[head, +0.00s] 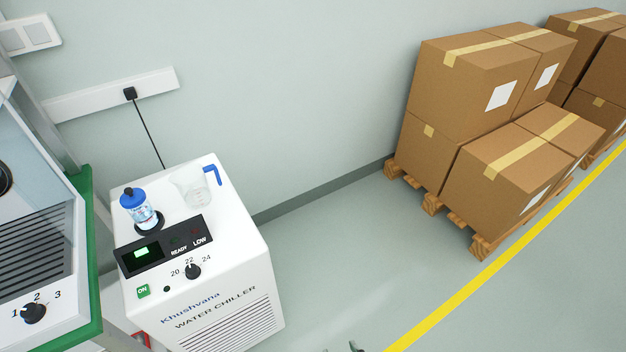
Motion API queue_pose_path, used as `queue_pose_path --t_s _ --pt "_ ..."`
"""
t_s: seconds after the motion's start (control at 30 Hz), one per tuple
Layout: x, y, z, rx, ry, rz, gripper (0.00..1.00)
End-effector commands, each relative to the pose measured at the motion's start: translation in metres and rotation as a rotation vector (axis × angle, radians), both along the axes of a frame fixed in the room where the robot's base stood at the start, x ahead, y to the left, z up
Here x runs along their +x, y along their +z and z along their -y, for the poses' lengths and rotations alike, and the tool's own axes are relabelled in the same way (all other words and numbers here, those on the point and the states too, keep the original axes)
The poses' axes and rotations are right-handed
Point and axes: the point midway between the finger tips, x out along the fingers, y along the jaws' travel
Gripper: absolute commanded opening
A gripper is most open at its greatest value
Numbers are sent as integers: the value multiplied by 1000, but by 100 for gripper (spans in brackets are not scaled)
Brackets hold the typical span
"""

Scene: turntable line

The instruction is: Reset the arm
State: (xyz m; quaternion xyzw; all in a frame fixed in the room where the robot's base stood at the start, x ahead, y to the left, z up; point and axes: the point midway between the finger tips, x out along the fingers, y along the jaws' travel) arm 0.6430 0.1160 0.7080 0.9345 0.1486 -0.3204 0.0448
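Only small dark tips of my gripper (342,349) show, at the bottom edge of the head view, right of the water chiller (215,307) and above the floor. The rest of my gripper and the arm are out of the frame. Too little shows to tell whether the gripper is open or shut, or whether it holds anything.
A blue-capped bottle (141,212) and a clear jug with a blue handle (192,188) stand on the chiller. A green-edged machine (88,270) stands at left. Boxes (470,90) sit on pallets (432,204) at right. The floor (345,260) between is clear.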

Motion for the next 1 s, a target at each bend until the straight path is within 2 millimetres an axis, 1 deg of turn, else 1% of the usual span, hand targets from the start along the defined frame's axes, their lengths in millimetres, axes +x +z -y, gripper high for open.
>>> queue_pose_path --t_s 0.03,0.17,0.27,0.37,0.5,0.57,0.7,0.8,0.9,1.0 --pt "-16 1 13 4 -19 13 59" --pt "-49 14 38 17 -61 65 59" --pt "-75 27 55 26 -94 106 59" --pt "-100 44 70 33 -127 146 59" --pt "-134 71 87 42 -174 205 59" --pt "-148 85 93 44 -194 230 59" --pt "-179 118 105 49 -241 289 59" --pt "-196 141 110 49 -270 327 59" --pt "-208 160 114 49 -291 356 59" --pt "-214 172 116 49 -304 376 59"
